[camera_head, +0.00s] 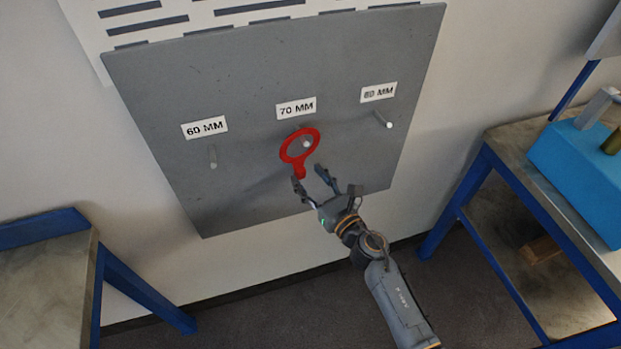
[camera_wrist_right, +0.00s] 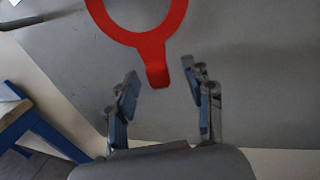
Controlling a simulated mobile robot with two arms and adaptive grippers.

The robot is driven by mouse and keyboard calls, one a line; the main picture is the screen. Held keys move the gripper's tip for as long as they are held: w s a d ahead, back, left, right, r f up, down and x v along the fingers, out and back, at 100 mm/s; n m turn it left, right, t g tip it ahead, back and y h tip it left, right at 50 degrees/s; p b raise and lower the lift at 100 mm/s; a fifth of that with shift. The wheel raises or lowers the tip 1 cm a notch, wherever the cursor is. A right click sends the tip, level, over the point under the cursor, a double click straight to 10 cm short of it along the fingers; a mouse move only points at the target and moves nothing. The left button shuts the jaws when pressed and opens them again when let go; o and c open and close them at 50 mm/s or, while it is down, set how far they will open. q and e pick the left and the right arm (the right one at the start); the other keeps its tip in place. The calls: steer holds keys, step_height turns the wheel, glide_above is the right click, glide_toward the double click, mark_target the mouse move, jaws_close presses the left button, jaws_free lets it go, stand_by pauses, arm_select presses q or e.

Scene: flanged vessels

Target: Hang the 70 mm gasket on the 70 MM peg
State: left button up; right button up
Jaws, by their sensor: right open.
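The red gasket (camera_head: 285,157) is a flat ring with a short tab. In the head view the light tip of the 70 MM peg (camera_head: 306,143) shows inside its opening, and the ring's upper band crosses the peg's root, so the ring appears to be around the peg. Its tab points down. My right gripper (camera_head: 310,177) is open just below the ring, with the fingers apart. In the right wrist view the gasket (camera_wrist_right: 157,66) has its tab near the gap between the open fingertips (camera_wrist_right: 160,75), and neither finger visibly touches it. My left gripper is not in view.
The grey board (camera_head: 240,90) carries a bare 60 MM peg (camera_head: 213,158) at left and a bare 80 MM peg (camera_head: 383,119) at right. A blue-framed table (camera_head: 40,290) stands lower left. A bench (camera_head: 510,140) at right bears a blue object (camera_head: 575,165).

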steer(key=v, duration=1.2)
steer(key=s+d+f+m+g+h, duration=0.2)
steer(key=s+d+f+m+h, duration=0.15)
steer(key=f+m, duration=0.6)
steer(key=s+d+f+m+g+h, duration=0.15)
steer(key=s+d+f+m, duration=0.35)
steer(key=f, duration=0.7)
steer(key=s+d+f+m+g+h, duration=0.2)
steer(key=f+m+h, duration=0.1)
steer(key=f+m, duration=0.65)
steer(key=s+d+f+m+g, duration=0.2)
steer(key=s+f+m, duration=0.3)
steer(key=s, duration=0.4)
steer(key=s+d+f+m+g+h, duration=0.1)
steer(key=s+d+f+m+g, duration=0.1)
steer(key=s+f+m, duration=0.3)
steer(key=s+d+f+m+g, duration=0.2)
steer(key=s+f+m+g, duration=0.2)
steer(key=s, duration=1)
step_height(320, 180, down, 2)
steer(key=shift+d+f+m+h, duration=0.25)
steer(key=shift+m+h, duration=0.15)
steer(key=shift+m, duration=0.7)
steer(key=shift+g, duration=0.25)
